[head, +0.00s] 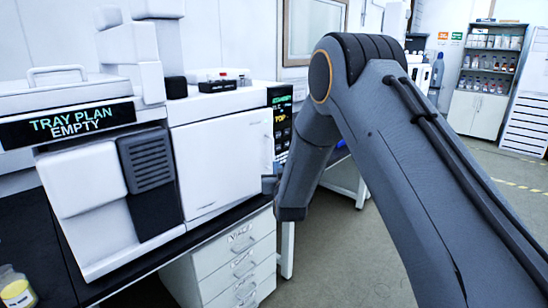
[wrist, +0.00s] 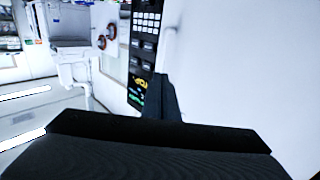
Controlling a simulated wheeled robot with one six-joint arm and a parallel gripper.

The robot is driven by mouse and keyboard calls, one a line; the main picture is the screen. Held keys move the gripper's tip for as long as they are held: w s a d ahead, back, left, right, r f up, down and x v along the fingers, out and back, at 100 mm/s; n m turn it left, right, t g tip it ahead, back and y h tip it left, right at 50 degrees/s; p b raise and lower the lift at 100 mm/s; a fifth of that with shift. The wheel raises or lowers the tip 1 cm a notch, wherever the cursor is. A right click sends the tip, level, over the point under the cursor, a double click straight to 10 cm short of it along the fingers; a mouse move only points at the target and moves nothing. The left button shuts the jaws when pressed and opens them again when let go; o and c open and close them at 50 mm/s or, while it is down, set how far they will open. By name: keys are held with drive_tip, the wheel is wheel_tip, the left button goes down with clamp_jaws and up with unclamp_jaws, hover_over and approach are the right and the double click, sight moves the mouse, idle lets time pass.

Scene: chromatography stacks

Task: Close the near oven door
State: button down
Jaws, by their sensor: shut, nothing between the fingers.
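The white oven door (head: 222,160) is on the front of the white instrument, left of my arm in the head view. It looks flush or nearly flush with the body; I cannot tell if a small gap is left. Its slim handle is at the right edge. My gripper (head: 270,185) is by the door's lower right edge, partly hidden by my arm. In the wrist view the shut dark fingers (wrist: 165,100) are close against the white door (wrist: 240,80), below its handle (wrist: 168,50). I cannot tell if they touch it.
A control panel (head: 281,120) with green and yellow text is right of the door. A tray-plan display (head: 68,124) and white modules are to the left. White drawers (head: 240,262) are under the black bench. A yellow-labelled bottle (head: 17,287) stands at lower left. Floor at right is clear.

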sight(273, 154)
drive_tip(key=p+x, duration=0.2)
drive_tip(key=x, duration=0.6)
drive_tip(key=shift+w, duration=0.1)
